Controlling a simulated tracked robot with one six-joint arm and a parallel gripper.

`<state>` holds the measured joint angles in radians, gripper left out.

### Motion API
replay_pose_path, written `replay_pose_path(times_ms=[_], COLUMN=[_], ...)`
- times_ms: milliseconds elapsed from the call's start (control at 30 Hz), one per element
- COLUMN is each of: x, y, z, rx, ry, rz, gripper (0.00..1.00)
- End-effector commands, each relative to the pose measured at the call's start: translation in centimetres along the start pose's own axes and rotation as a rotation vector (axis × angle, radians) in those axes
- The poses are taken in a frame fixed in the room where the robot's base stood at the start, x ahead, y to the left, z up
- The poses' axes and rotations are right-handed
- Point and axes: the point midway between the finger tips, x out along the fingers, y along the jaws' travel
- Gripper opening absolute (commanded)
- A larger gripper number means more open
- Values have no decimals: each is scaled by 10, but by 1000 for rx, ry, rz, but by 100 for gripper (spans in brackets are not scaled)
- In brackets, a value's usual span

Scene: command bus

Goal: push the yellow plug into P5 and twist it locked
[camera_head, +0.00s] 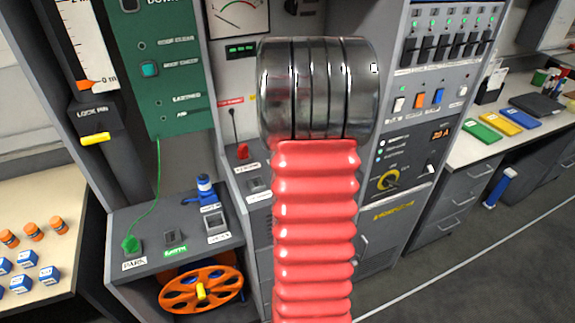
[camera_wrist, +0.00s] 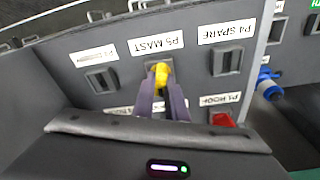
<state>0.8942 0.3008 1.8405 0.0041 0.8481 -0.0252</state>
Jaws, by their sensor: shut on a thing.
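In the wrist view, my gripper (camera_wrist: 162,88) points at the panel, its two purple-grey fingers close together on the yellow plug (camera_wrist: 160,76). The plug is at the P5 socket (camera_wrist: 151,70), below the upside-down "P5 MAST" label (camera_wrist: 156,43). The plug and fingers cover most of the socket. I cannot tell how deep the plug sits or whether it is turned. In the head view, my arm's large silver and red ribbed part blocks the middle, hiding the gripper, the yellow plug and P5.
Beside P5 are the empty P4 SPARE socket (camera_wrist: 226,61) and another slot (camera_wrist: 101,81). A red plug (camera_wrist: 222,119) stands near the P1 label, and a blue plug (camera_wrist: 269,83) is farther right. In the head view, an orange wheel (camera_head: 168,297) sits under the left console.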

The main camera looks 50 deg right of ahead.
Motion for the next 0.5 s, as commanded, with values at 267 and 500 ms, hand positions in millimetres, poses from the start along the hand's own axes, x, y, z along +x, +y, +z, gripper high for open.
replay_pose_path(times_ms=[267,500], x=[3,3], y=[0,-1], z=[2,3], rx=[15,78], ry=[-8,-9], rz=[2,11], gripper=[0,0])
